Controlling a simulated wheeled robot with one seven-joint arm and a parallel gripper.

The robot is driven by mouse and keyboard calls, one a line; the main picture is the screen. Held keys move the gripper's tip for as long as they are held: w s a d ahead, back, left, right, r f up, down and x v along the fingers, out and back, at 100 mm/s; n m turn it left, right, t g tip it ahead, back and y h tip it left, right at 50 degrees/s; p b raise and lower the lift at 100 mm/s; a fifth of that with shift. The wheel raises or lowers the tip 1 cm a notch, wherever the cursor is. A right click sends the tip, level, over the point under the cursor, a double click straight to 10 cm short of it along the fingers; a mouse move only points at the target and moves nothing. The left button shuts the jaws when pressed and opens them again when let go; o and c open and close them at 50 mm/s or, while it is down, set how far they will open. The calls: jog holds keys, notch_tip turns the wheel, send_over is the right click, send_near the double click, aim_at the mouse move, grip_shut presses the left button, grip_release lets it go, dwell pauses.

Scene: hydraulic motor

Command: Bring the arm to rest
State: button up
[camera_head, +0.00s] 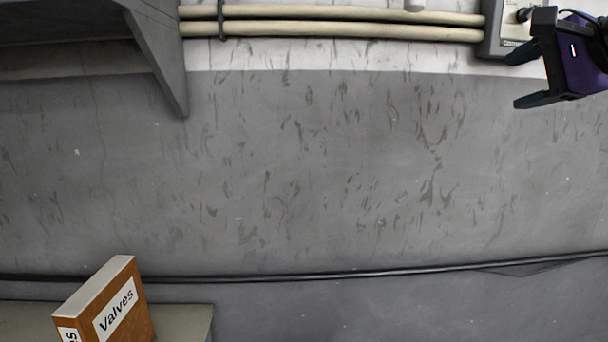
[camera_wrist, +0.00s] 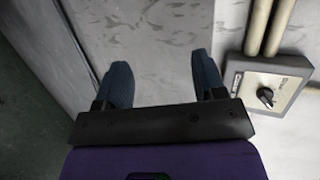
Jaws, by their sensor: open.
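My gripper (camera_head: 522,77) is at the upper right of the head view, purple with dark fingers. It points left, in front of the wall, and its two fingers are apart with nothing between them. In the wrist view my gripper (camera_wrist: 161,82) also shows open and empty, with bare wall beyond the fingertips.
A grey switch box with a dark knob (camera_wrist: 265,97) is right of the fingers; pipes (camera_head: 340,22) run from it along the wall. A "Valves" box (camera_head: 118,305) sits on a ledge (camera_head: 190,318) at lower left. A grey bracket (camera_head: 160,50) is upper left. The middle wall is clear.

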jog(key=s+a+f+n+g+h, duration=0.1)
jog(key=s+a+f+n+g, duration=0.2)
jog(key=s+f+n, duration=0.4)
jog(key=s+a+f+n+g+h, duration=0.2)
jog(key=s+f+n, duration=0.5)
jog(key=f, duration=0.6)
jog(key=shift+s+a+n+g+h, duration=0.3)
jog(key=shift+a+n+g, duration=0.15)
jog(key=shift+n+g, duration=0.6)
